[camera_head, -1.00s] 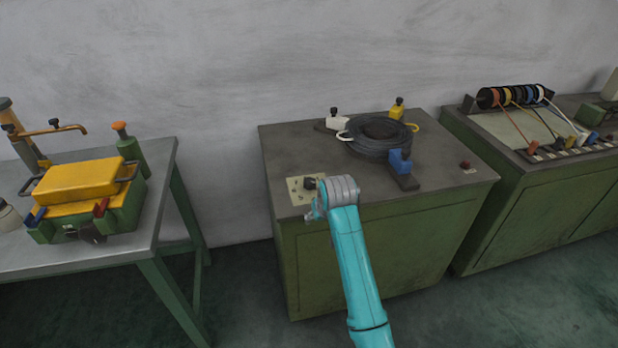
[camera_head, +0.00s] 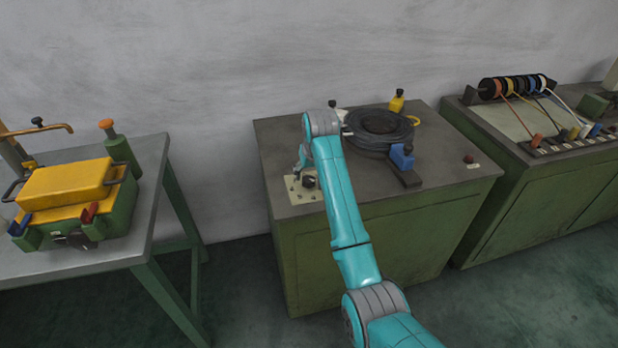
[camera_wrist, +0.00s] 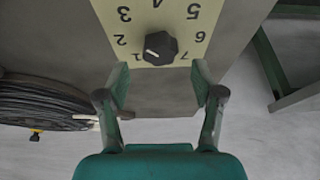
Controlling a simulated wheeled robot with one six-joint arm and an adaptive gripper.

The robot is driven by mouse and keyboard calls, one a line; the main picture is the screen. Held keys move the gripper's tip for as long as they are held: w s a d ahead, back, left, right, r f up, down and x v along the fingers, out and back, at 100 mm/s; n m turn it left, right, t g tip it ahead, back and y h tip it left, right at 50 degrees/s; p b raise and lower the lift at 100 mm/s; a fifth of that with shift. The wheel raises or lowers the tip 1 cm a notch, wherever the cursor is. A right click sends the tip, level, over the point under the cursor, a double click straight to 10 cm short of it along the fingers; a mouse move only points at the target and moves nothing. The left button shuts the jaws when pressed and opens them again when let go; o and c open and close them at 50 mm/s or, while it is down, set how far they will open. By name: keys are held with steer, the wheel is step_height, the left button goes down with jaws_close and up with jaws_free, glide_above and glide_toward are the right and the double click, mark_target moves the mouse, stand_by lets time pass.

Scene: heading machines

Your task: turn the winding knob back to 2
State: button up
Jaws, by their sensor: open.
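The winding knob (camera_wrist: 160,47) is a black faceted knob on a pale numbered plate (camera_wrist: 178,20), with numbers 1 to 7 around it. Its white mark points to the lower left in the wrist view, toward the 1. In the head view the knob (camera_head: 309,182) and its plate (camera_head: 296,196) are at the front left corner of the middle bench. My gripper (camera_wrist: 162,82) is open and empty; in the wrist view the knob lies just beyond the gap between its fingertips. In the head view my gripper (camera_head: 302,162) is partly hidden by the arm.
A table with a yellow-topped machine (camera_head: 65,184) stands left, across a gap. A second green cabinet (camera_head: 550,190) stands right.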

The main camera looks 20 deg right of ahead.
mark_target(309, 179)
steer(key=shift+x, duration=2.05)
steer(key=c, duration=1.1)
